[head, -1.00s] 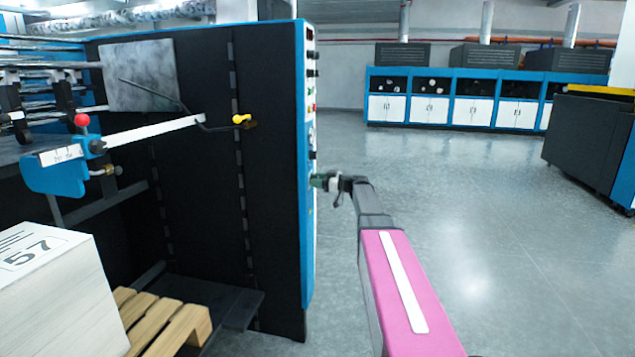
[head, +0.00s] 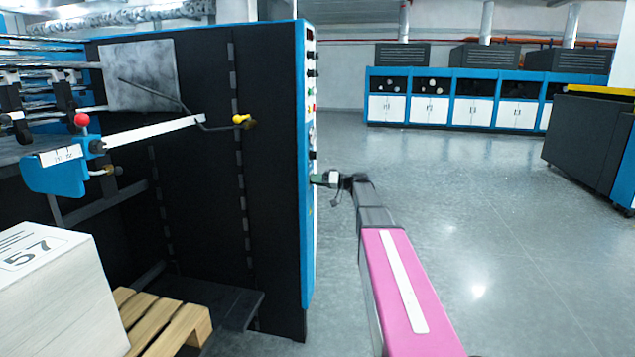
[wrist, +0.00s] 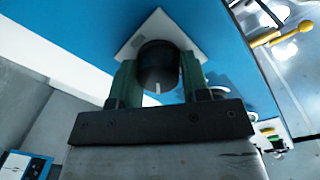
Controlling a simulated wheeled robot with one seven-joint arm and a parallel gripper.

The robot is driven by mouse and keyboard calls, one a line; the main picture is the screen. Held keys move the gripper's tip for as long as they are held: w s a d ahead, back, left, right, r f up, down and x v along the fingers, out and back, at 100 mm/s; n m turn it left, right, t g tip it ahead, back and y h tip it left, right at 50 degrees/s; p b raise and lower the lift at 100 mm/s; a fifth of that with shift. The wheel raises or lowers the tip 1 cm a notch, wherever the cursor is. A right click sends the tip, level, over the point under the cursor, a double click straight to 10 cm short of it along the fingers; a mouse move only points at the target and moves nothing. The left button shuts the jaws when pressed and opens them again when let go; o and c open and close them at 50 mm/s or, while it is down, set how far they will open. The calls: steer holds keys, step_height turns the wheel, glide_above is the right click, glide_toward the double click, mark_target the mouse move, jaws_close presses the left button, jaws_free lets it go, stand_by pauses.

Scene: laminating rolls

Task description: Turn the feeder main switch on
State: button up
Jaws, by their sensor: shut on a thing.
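The feeder main switch (wrist: 158,68) is a round black knob with a short white mark, on a white diamond-shaped plate (wrist: 140,35) set on a blue panel. In the wrist view the two green fingers of my gripper (wrist: 158,78) stand on either side of the knob and are closed on it. In the head view my gripper (head: 320,179) reaches the narrow front face of the black and blue feeder cabinet (head: 270,150). The switch itself is hidden there by the viewing angle.
More buttons and knobs (head: 311,85) line the cabinet face above my gripper. A pallet (head: 165,325) and paper stack (head: 55,290) stand at the left. A dark machine (head: 590,140) stands at the right. The floor between is clear.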

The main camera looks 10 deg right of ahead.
steer(key=m, duration=0.8)
steer(key=shift+w+g, duration=0.1)
steer(key=shift+g, duration=0.3)
steer(key=shift+m, duration=0.4)
steer(key=o, duration=0.9)
steer(key=shift+d, duration=0.1)
steer(key=f+v, duration=0.1)
steer(key=v, duration=0.9)
steer(key=shift+d+r, duration=0.35)
